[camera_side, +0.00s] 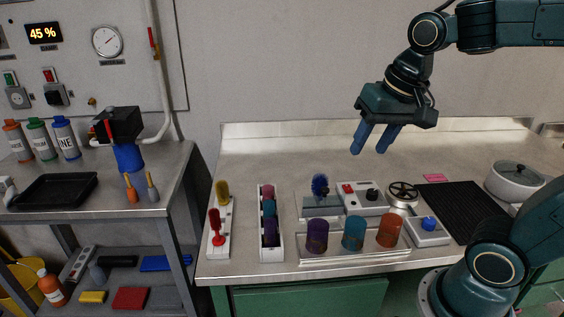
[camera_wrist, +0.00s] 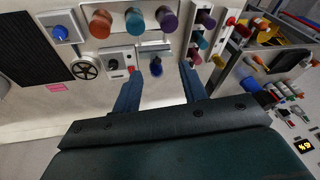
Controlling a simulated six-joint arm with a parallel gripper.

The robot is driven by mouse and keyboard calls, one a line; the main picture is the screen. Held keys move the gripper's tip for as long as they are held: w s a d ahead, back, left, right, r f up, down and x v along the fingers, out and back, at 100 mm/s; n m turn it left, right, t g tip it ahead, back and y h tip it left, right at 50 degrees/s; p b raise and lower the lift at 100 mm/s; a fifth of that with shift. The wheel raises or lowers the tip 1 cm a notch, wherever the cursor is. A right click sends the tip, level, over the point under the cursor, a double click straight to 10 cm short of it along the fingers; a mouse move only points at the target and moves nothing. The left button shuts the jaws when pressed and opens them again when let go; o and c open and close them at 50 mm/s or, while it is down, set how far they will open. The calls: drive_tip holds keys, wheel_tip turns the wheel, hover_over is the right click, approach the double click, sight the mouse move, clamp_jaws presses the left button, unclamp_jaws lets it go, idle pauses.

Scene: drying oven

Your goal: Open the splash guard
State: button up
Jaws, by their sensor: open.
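My gripper (camera_side: 368,151) is open and empty, high above the back of the steel bench, with its blue fingers pointing down. In the wrist view my gripper (camera_wrist: 160,70) has a dark blue knob-like part (camera_wrist: 156,67) showing between its fingertips. In the side view this part (camera_side: 320,185) stands on a low grey base (camera_side: 318,207), below and left of my gripper, apart from it. In front is a low tray (camera_side: 352,257) with purple (camera_side: 317,236), teal (camera_side: 353,233) and orange (camera_side: 390,230) cups. I cannot tell for sure which part is the splash guard.
A box with red and black controls (camera_side: 360,197), a handwheel (camera_side: 403,194) and a blue-button box (camera_side: 428,232) sit right of the grey base. A black ribbed mat (camera_side: 455,210) and pot (camera_side: 515,181) are farther right. White racks (camera_side: 221,242) stand left. The bench's back is mostly clear.

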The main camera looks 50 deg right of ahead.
drive_tip(key=w+d+f+m+g, duration=0.2)
drive_tip(key=w+d+m, duration=0.2)
drive_tip(key=w+m, duration=0.25)
drive_tip(key=m+g, duration=0.2)
drive_tip(key=m, duration=0.3)
hover_over(325, 189)
wheel_tip(325, 189, down, 3)
drive_tip(key=shift+d+f, duration=0.1)
drive_tip(key=shift+f, duration=0.1)
wheel_tip(325, 189, down, 14)
drive_tip(key=shift+r, duration=0.2)
clamp_jaws()
